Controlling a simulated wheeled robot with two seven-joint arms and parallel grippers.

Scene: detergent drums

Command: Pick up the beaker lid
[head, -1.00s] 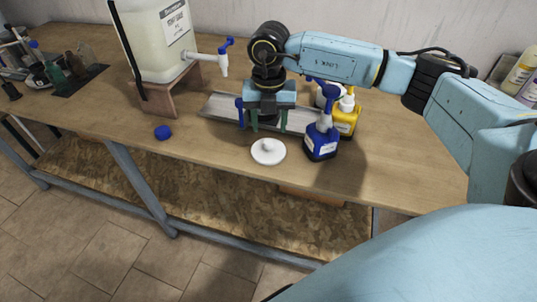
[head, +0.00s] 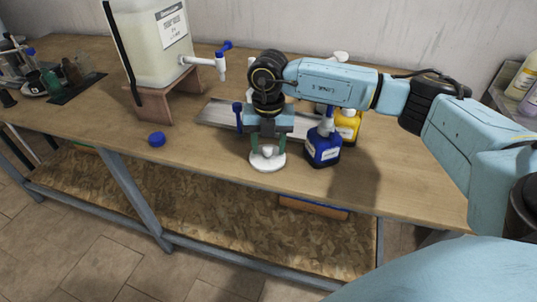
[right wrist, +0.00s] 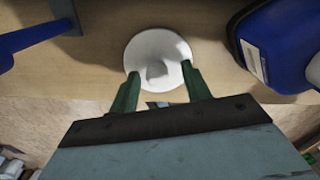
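The beaker lid (head: 266,167) is a white round disc with a small knob on top. It lies on the wooden table near its front edge. My right gripper (head: 268,152) points down over the lid. Its green fingers are apart, one to each side of the knob. In the right wrist view the lid (right wrist: 150,45) shows beyond the fingertips of the right gripper (right wrist: 160,70), with the knob roughly between them and nothing held. I cannot tell whether the fingertips touch the lid. My left gripper is not in view.
A blue bottle (head: 323,151) stands close to the right of the lid, with a yellow bottle (head: 347,127) behind it. A grey tray (head: 217,113) lies behind the gripper. A blue cap (head: 157,139) lies to the left, below a large tapped container (head: 150,45) on a wooden stand.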

